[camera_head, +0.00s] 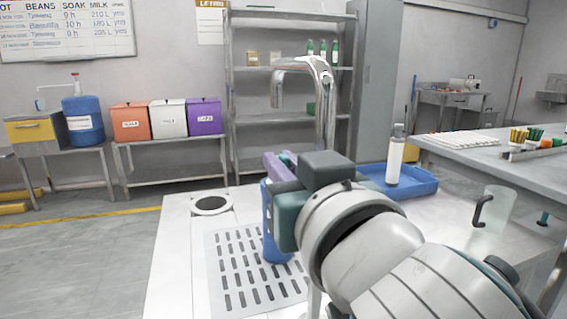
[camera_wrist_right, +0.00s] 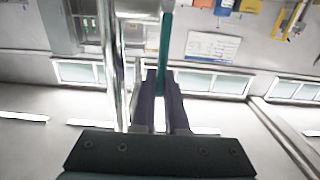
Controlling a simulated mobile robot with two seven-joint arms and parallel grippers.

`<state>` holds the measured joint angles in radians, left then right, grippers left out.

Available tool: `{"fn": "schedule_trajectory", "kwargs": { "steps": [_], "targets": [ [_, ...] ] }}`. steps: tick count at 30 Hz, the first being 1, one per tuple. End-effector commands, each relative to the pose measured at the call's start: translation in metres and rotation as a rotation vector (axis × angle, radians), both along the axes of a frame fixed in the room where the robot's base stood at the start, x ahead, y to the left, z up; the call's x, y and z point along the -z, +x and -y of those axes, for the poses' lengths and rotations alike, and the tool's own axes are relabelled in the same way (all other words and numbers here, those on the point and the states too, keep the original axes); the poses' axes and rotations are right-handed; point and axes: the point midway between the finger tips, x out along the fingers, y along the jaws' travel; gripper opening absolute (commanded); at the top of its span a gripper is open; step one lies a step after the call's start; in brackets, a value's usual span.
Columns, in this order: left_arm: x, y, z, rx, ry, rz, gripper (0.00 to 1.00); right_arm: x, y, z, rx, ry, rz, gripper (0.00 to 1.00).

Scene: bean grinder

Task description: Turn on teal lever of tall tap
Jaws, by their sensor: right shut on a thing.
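The tall chrome tap (camera_head: 327,112) rises behind my right gripper, and its curved spout reaches to the left. Its base is hidden by my arm. My right gripper (camera_head: 279,162) has purple fingers, beside the tap post. In the right wrist view the fingers (camera_wrist_right: 163,82) are closed around the end of the teal lever (camera_wrist_right: 165,48), which runs next to the chrome post (camera_wrist_right: 123,60). In the head view only a little teal (camera_head: 288,157) shows at the fingers. My left gripper is not in view.
A blue container (camera_head: 277,250) stands on the slotted drain plate (camera_head: 226,268), partly behind my gripper. A blue tray (camera_head: 418,184) with a white bottle (camera_head: 395,160) lies behind my arm. A clear jug (camera_head: 494,211) stands at right. A round opening (camera_head: 211,204) is at left.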

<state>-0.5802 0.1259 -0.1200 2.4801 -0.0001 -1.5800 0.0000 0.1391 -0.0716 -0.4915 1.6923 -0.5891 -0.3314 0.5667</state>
Motion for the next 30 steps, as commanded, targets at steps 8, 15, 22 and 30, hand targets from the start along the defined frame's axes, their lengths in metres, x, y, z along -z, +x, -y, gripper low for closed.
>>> {"fn": "schedule_trajectory", "kwargs": {
  "steps": [8,15,22,30],
  "targets": [
    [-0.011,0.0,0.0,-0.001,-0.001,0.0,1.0,-0.004,0.002,-0.001,0.0,-0.006,-0.019,0.0],
    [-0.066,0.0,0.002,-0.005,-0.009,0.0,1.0,-0.011,0.013,-0.004,0.002,-0.052,-0.157,0.0],
    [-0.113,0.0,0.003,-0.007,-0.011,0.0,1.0,-0.007,0.026,-0.008,0.002,-0.11,-0.336,0.0],
    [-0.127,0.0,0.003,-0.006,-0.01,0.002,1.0,0.007,0.034,-0.011,0.0,-0.153,-0.47,0.0]
  ]
}}
